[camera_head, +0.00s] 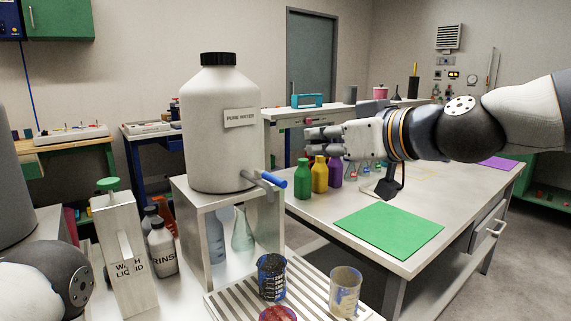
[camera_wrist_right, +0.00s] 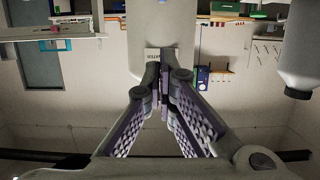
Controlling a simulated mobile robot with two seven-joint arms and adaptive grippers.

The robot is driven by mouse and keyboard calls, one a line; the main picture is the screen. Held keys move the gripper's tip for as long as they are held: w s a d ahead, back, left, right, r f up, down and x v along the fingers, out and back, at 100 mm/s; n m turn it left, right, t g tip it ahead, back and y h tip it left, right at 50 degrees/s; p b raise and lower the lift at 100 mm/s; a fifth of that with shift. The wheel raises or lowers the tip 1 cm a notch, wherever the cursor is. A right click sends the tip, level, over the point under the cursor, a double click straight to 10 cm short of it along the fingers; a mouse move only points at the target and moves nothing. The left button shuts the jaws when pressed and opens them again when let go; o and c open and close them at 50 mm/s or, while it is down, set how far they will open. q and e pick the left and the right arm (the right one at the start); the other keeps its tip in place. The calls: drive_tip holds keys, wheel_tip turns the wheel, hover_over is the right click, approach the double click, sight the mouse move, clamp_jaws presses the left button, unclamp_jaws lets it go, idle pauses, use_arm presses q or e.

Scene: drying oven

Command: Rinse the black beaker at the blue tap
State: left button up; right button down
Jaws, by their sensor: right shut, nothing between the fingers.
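The blue tap (camera_head: 274,179) juts to the right from the lower side of the large white "PURE WATER" tank (camera_head: 212,140), which sits on a metal stand above and behind the beaker. My right gripper (camera_head: 310,140) points left, above the tap and to the right of the tank. Its fingers (camera_wrist_right: 160,78) are shut and empty in the right wrist view. Part of my left arm shows at the lower left, but its gripper is out of view.
A cream, stained beaker (camera_head: 345,291) and a red vessel (camera_head: 278,314) stand near the black beaker. The wash liquid dispenser (camera_head: 125,260) and rinse bottles (camera_head: 162,250) are left. Green (camera_head: 303,180) and yellow bottles (camera_head: 320,176) stand behind. The green mat (camera_head: 390,230) is bare.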

drive_tip(key=shift+w, duration=0.15)
drive_tip(key=b, duration=0.1)
hover_over(269, 177)
drive_tip(key=s+d, duration=0.3)
drive_tip(key=f, duration=0.3)
drive_tip(key=shift+w+d, duration=0.15)
drive_tip(key=shift+w, duration=0.05)
drive_tip(key=shift+w+f, duration=0.2)
drive_tip(key=shift+f, duration=0.95)
use_arm(q)
drive_tip(key=shift+s+f+g, duration=0.4)
drive_tip(key=shift+s+f, duration=0.5)
drive_tip(key=shift+s, duration=0.05)
use_arm(e)
drive_tip(key=shift+s+f, duration=0.1)
drive_tip(key=shift+f, duration=0.45)
